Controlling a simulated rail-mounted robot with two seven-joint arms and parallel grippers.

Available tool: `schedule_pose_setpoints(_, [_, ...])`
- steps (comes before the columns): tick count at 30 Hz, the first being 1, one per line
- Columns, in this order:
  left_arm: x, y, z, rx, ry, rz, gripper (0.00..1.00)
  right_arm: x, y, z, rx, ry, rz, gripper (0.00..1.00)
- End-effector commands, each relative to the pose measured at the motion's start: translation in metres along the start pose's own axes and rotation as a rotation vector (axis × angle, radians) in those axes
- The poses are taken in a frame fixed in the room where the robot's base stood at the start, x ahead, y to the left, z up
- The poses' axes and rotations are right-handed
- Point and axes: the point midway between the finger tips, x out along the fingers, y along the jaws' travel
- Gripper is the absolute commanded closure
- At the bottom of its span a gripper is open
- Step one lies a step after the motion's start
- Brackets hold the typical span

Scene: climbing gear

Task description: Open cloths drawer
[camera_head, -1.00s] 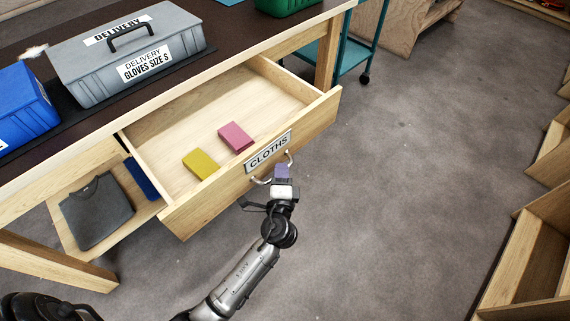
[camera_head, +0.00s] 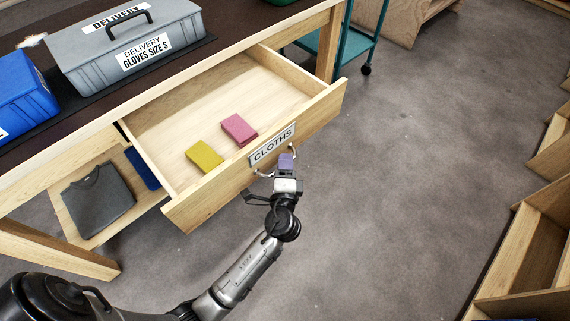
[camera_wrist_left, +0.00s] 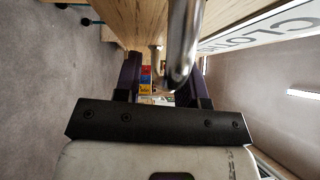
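The cloths drawer (camera_head: 225,180) is pulled well out from under the table, its inside exposed. Its front carries a CLOTHS label (camera_head: 272,145) and a metal bar handle (camera_head: 262,174). A pink cloth (camera_head: 239,129) and a yellow cloth (camera_head: 205,156) lie inside. My left gripper (camera_head: 286,162) is at the handle, in front of the drawer. In the left wrist view, the handle (camera_wrist_left: 183,45) passes between the two spread dark fingers, nearer the right one. A gap shows beside it, so the gripper looks open around the handle. My right gripper is out of view.
A grey delivery box (camera_head: 125,50) and a blue box (camera_head: 22,98) stand on the table. A grey folded shirt (camera_head: 98,200) lies on a lower shelf at left. A teal cart (camera_head: 357,45) stands behind. The floor right of the drawer is clear; wooden shelving (camera_head: 530,245) stands at far right.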

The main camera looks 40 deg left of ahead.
Motion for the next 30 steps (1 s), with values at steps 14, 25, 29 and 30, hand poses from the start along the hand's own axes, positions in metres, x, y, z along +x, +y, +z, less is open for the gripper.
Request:
schedule_pose_setpoints(14, [-0.043,-0.001,0.000,0.001,0.001,0.004,0.63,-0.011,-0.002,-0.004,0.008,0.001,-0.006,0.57])
schedule_pose_setpoints(25, [-0.111,-0.001,0.000,0.001,0.001,0.003,0.63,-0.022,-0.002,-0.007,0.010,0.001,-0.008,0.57])
schedule_pose_setpoints(29, [-0.126,0.000,0.000,0.002,0.000,0.001,0.63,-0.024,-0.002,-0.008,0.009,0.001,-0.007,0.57])
schedule_pose_setpoints(30, [-0.129,-0.001,0.000,0.000,0.000,0.001,0.63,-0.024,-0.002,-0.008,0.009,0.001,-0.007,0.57])
